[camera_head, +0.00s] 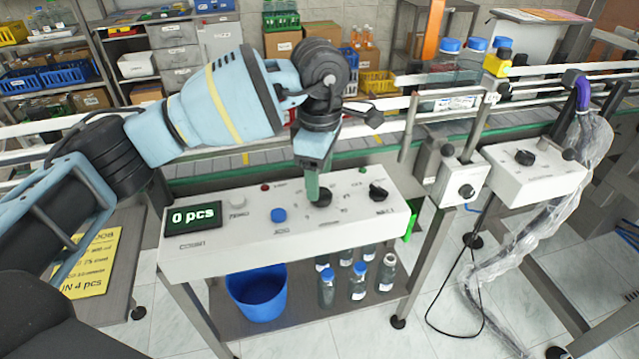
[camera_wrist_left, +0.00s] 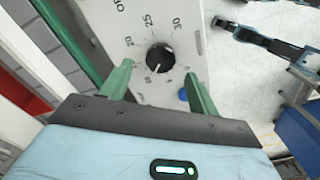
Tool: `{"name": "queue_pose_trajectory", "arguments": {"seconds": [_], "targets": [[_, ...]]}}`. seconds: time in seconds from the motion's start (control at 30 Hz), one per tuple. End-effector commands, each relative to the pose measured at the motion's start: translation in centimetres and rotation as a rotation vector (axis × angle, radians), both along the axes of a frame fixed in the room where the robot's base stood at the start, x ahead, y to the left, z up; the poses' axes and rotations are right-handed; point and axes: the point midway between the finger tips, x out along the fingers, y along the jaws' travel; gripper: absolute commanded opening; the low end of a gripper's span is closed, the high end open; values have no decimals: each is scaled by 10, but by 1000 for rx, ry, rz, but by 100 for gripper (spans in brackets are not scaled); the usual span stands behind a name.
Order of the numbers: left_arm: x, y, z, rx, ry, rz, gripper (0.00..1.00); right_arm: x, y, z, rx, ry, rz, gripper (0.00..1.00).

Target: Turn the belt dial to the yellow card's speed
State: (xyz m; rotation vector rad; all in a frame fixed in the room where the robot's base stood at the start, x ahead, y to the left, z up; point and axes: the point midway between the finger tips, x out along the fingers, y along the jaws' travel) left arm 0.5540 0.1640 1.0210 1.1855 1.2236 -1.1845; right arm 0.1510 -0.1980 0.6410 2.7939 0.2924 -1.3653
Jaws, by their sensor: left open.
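The belt dial (camera_head: 321,197) is a black knob on the white control panel (camera_head: 340,228). In the left wrist view the dial (camera_wrist_left: 159,58) has a printed scale with 20, 25 and 30 around it. A pale mark on the knob points toward the bottom of that view. My left gripper (camera_head: 314,188) is at the dial, pointing down. In the wrist view its green fingers (camera_wrist_left: 159,72) are apart, one on each side of the knob. The yellow card (camera_head: 97,258) lies on a side table, partly hidden by my arm; I read "4 pcs", but its speed is unclear.
A blue bin (camera_head: 257,295) and several bottles stand on the shelf below. A second control box (camera_head: 535,170) is at right.

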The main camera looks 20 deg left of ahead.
Motion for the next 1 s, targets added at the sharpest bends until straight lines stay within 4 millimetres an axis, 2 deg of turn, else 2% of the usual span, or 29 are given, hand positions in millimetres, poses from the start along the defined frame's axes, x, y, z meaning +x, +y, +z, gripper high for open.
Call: {"name": "queue_pose_trajectory", "arguments": {"seconds": [0.1,0.3,0.67,1.0], "targets": [[0,0,19,-1,-2,-1,61,-1,0,-2,0,3,-1,36],[0,0,39,-1,-1,0,61,-5,0,-3,0,10,0,36],[0,0,43,0,1,0,61,-9,0,-3,0,17,0,36],[0,0,43,0,1,0,61,-4,0,-2,1,7,0,36]]}}
